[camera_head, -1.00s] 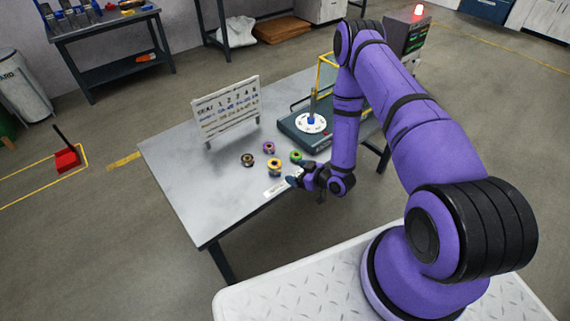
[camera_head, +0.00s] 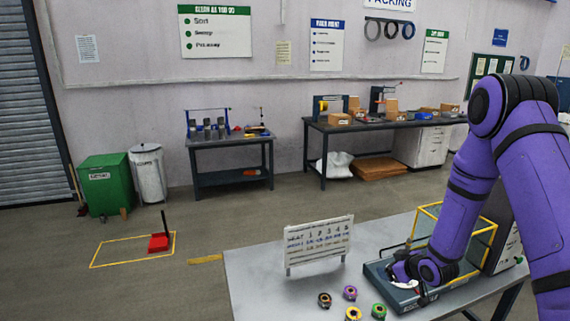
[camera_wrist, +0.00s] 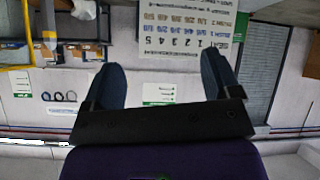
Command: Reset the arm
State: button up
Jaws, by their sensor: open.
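My purple arm reaches in from the right in the head view, with my gripper (camera_head: 402,272) at its lower end. The gripper appears in front of the dark-based machine (camera_head: 375,273) on the grey table (camera_head: 262,290). In the wrist view my gripper (camera_wrist: 162,80) has its two dark fingers wide apart with nothing between them. That view is upside down, with the white number board (camera_wrist: 190,30) beyond the fingers.
The white board (camera_head: 318,243) stands on the table left of the machine. A yellow frame (camera_head: 428,212) rises behind my forearm. Workbenches (camera_head: 230,140) line the back wall. A green bin (camera_head: 105,183) and a red object (camera_head: 159,242) are at left. The table's left part is clear.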

jog(key=s+r+m+g+h, duration=0.1)
jog(key=s+r, duration=0.2)
jog(key=r, duration=0.7)
jog(key=s+d+r+m+h, duration=0.15)
jog(key=s+r, duration=0.25)
jog(key=r, duration=0.5)
jog(key=s+r+m+g+h, duration=0.1)
jog(key=s+r+h, duration=0.15)
jog(key=r, duration=0.75)
jog(key=s+a+r+m+g, duration=0.1)
jog(key=s+r, duration=0.2)
jog(key=s, duration=0.6)
jog(key=s+a+r+m+y, duration=0.1)
jog(key=s+r, duration=0.3)
jog(key=s, duration=0.6)
jog(key=s+a+r+m+g, duration=0.1)
jog(key=s+r, duration=0.3)
jog(key=s, duration=0.5)
jog(key=shift+s+a+g, duration=0.15)
jog(key=shift+a+g, duration=0.15)
jog(key=shift+a, duration=0.5)
